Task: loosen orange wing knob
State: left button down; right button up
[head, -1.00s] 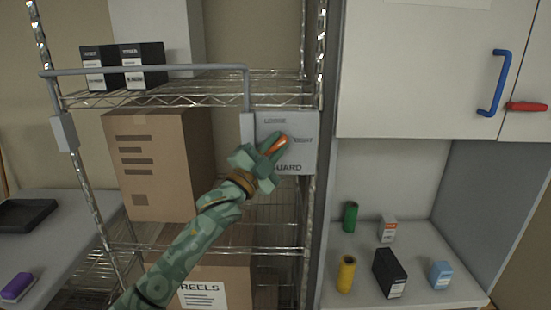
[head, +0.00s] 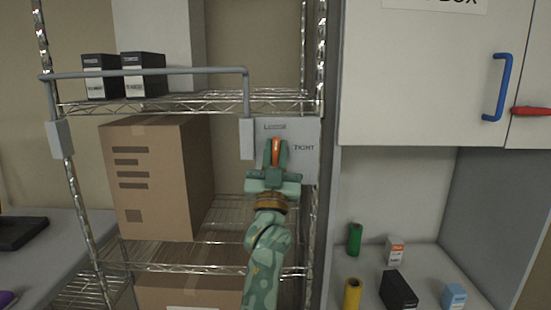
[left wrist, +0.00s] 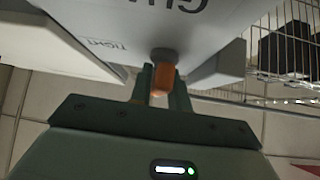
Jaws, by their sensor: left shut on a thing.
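The orange wing knob (head: 276,150) is on a grey panel (head: 308,170) fixed to the wire rack, with the words LOOSE above it and TIGHT to its right. My left gripper (head: 275,157) is shut on the knob, its fingers on either side. The knob's wing stands nearly upright, toward the LOOSE mark. In the left wrist view the knob (left wrist: 162,78) sits between the two fingers, and part of the panel lettering shows upside down. My right gripper does not show.
A grey guard bar (head: 150,72) runs across the rack in front of black boxes (head: 143,74). A large carton (head: 150,180) stands on the shelf below. At right are a cabinet with a blue handle (head: 497,88) and a counter with several small items.

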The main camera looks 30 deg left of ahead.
pick_arm(q)
jog(key=shift+f+n+g+y, duration=0.1)
jog(key=shift+n+g+y, duration=0.6)
jog(key=shift+n+y, duration=0.65)
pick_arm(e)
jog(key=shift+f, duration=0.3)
pick_arm(q)
jog(key=c, duration=1.4)
grip_release()
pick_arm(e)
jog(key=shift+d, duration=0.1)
